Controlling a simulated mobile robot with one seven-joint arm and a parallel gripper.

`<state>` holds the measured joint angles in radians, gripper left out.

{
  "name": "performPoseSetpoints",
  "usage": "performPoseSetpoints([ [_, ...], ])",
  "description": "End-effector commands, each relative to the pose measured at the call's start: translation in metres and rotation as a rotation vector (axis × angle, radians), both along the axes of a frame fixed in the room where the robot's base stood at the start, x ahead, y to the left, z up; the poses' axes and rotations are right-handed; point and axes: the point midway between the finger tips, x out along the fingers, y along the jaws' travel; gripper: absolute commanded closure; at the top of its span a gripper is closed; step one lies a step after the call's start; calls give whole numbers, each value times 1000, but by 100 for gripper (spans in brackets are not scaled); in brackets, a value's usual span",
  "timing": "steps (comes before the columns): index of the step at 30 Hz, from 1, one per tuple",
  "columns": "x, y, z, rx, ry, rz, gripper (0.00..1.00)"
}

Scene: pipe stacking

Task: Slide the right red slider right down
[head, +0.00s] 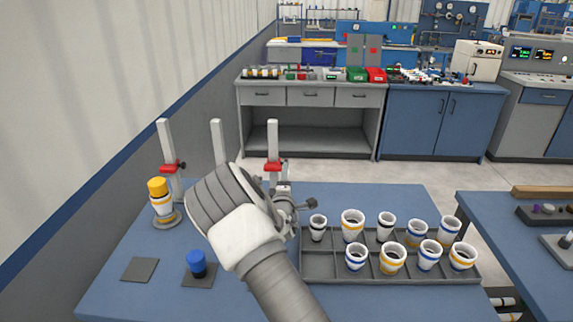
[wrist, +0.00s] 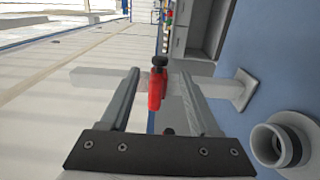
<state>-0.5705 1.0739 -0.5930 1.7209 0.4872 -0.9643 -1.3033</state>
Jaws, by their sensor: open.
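In the wrist view the red slider (wrist: 156,88), with a dark knob, lies between the two fingers of my gripper (wrist: 157,76). The fingers are apart, with a gap on each side of the slider. The post runs crosswise behind the fingers, ending in a square base (wrist: 244,88). My gripper (head: 283,190) is partly hidden by my arm in the head view. Another red slider (head: 172,167) sits on the left post (head: 165,142).
A middle post (head: 217,142) stands close, its lower part hidden by my arm. A grey tray (head: 320,268) with several pipe pieces lies to the right. A yellow-capped stack (head: 158,190) and a blue-capped piece (head: 197,262) stand left on the blue table (head: 400,196).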

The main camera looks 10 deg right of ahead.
Motion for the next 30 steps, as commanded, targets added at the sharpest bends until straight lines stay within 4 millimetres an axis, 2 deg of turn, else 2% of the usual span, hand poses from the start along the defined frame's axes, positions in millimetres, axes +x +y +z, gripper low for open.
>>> performPoseSetpoints([
  [9, 48, -10, 0, 0, 0, -1, 37],
  [15, 69, -14, -1, 1, 0, 0, 37],
  [21, 78, -15, 0, 0, 0, 0, 37],
  [30, 79, -16, 0, 0, 1, 0, 37],
])
